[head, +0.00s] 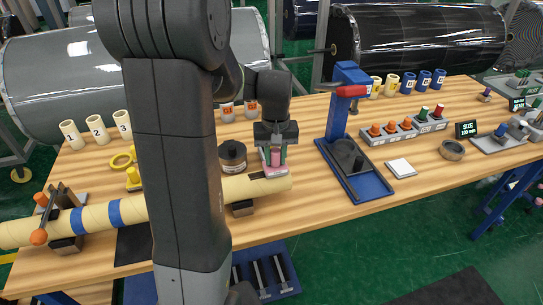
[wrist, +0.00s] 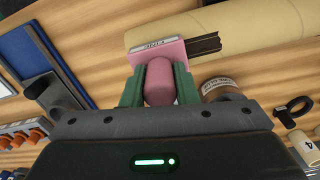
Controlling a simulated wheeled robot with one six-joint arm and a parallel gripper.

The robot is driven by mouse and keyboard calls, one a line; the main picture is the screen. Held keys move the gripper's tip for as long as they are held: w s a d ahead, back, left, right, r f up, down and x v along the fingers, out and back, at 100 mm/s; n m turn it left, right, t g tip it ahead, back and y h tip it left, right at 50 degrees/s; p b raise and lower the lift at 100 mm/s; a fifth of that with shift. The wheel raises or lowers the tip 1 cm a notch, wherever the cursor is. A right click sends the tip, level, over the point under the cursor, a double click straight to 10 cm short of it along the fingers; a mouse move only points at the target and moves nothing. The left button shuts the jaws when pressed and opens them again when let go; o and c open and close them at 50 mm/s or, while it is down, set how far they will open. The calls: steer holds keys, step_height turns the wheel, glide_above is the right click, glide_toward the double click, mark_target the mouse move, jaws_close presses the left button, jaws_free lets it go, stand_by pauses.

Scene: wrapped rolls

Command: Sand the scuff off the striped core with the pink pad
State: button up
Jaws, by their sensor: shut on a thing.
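The striped core (head: 90,216) is a long cream tube with blue bands. It lies along the front of the table on dark supports, partly hidden by my arm. Its bare right end shows in the wrist view (wrist: 262,28). A dark scuff (wrist: 204,44) marks the core near that end; it also shows in the head view (head: 257,175). My gripper (head: 272,156) is shut on the knob of the pink pad (wrist: 158,62), with a green finger on each side. The pad is at the core, right beside the scuff. I cannot tell whether it touches.
A dark round container (head: 232,155) stands behind the core. A blue stand with a red-handled clamp (head: 349,90) is to the right, near a white square (head: 400,168) and a tape roll (head: 451,150). Numbered cream cylinders (head: 97,128) stand at the left. Clear wood lies right of the core's end.

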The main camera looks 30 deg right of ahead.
steer(key=shift+a+f, duration=0.1)
steer(key=shift+a, duration=0.15)
steer(key=shift+w+a+r, duration=0.1)
steer(key=shift+w+a, duration=0.25)
steer(key=shift+a, duration=1)
steer(key=shift+w+a+r, duration=0.1)
steer(key=shift+w+a, duration=0.2)
steer(key=shift+a, duration=1.05)
steer(key=shift+w+a, duration=0.35)
steer(key=shift+a, duration=1)
step_height(320, 180, up, 6)
steer(key=p, duration=0.4)
steer(key=shift+p, duration=0.35)
steer(key=shift+r, duration=0.15)
step_height(320, 180, up, 3)
steer(key=shift+f+p, duration=0.15)
steer(key=shift+p, duration=0.75)
steer(key=shift+f, duration=0.1)
